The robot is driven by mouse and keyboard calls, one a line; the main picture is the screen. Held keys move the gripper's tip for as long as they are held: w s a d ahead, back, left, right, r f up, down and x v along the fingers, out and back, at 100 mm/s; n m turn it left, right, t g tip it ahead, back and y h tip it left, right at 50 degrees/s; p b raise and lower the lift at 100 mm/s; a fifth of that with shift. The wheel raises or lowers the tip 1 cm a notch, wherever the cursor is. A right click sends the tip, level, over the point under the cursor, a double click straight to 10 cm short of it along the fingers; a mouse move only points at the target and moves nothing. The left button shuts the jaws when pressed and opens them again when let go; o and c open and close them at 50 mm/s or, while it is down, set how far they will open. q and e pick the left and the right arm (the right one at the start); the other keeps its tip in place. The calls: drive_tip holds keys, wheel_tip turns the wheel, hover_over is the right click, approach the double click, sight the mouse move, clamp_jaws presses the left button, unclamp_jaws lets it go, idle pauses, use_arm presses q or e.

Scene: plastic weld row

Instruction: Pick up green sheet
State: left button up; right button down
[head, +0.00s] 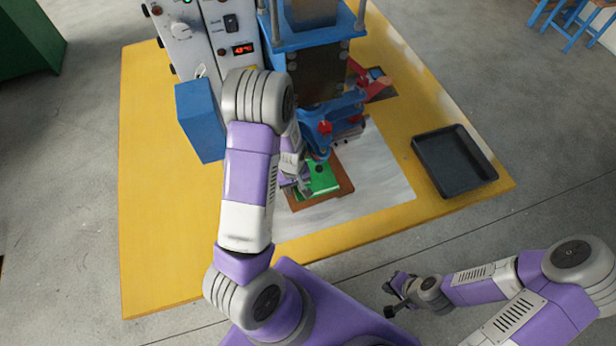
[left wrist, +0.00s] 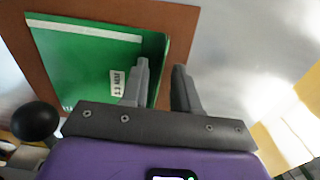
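The green sheet (head: 325,177) lies on a brown board (head: 341,190) under the front of the blue press. In the left wrist view the green sheet (left wrist: 80,65) has a white strip, a small printed label and a raised right edge. My left gripper (head: 303,186) is at the sheet's near left part in the head view. In the left wrist view its fingers (left wrist: 161,85) are apart, one over the green sheet and one past its raised edge, over the brown board. Contact cannot be told. My right gripper (head: 390,298) is away from the table, at lower right, too small to read.
The blue press (head: 312,60) and a grey control box (head: 195,40) stand behind the sheet. A black ball knob (left wrist: 35,121) is close to my left gripper. A black tray (head: 453,162) sits at the right of the yellow table (head: 160,230); the table's left side is clear.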

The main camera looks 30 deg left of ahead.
use_arm(q)
clamp_jaws()
drive_tip(key=shift+r, duration=0.15)
